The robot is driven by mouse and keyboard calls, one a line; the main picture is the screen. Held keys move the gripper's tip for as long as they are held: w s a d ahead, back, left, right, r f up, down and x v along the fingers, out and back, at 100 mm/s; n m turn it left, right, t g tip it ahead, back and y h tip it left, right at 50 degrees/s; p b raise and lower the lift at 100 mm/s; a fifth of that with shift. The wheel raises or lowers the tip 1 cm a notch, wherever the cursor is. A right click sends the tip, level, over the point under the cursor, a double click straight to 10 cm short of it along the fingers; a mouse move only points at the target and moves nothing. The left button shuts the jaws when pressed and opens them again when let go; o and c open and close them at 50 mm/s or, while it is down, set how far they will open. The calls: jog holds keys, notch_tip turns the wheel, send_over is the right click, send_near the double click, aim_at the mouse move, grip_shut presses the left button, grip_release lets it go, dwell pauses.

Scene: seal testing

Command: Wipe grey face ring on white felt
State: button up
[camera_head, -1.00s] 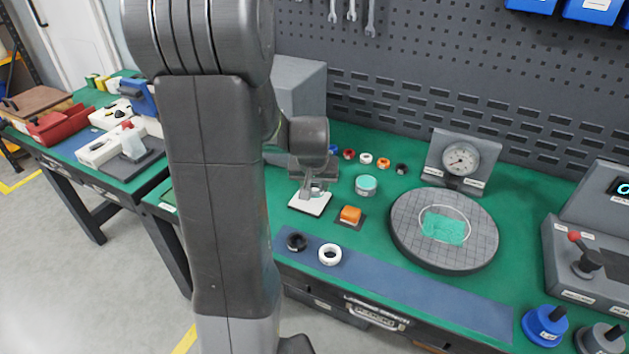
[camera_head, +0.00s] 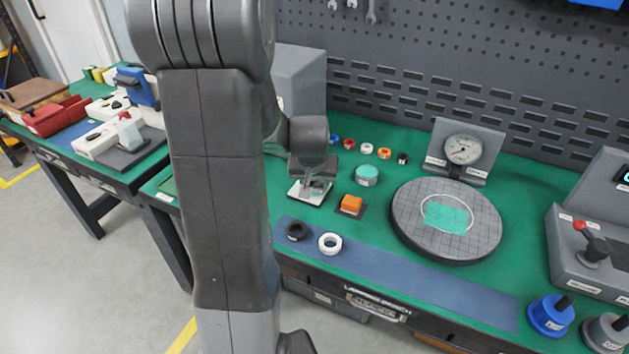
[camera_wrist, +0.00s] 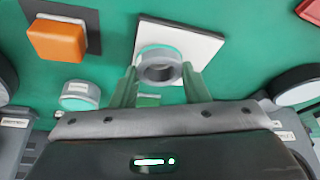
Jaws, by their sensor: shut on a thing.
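The white felt (camera_head: 297,190) is a white square pad on the green bench, left of an orange block. It also shows at the top of the wrist view (camera_wrist: 207,44). My gripper (camera_head: 314,192) is over the felt. In the wrist view, my gripper (camera_wrist: 158,80) has its two fingers shut on the sides of the grey face ring (camera_wrist: 158,72). The ring's rim has a teal tint. The ring lies over the lower part of the felt; I cannot tell whether it touches it. In the head view the ring is mostly hidden by my gripper.
An orange block (camera_head: 351,204) sits on a dark pad just right of the felt. A teal-topped round container (camera_head: 367,175) stands behind it. Black (camera_head: 296,231) and white (camera_head: 330,243) rings lie on the blue strip in front. A round lapping plate (camera_head: 408,238) is farther right.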

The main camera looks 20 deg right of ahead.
jog(key=shift+f, duration=0.3)
jog(key=o, duration=0.9)
jog(key=shift+r, duration=0.2)
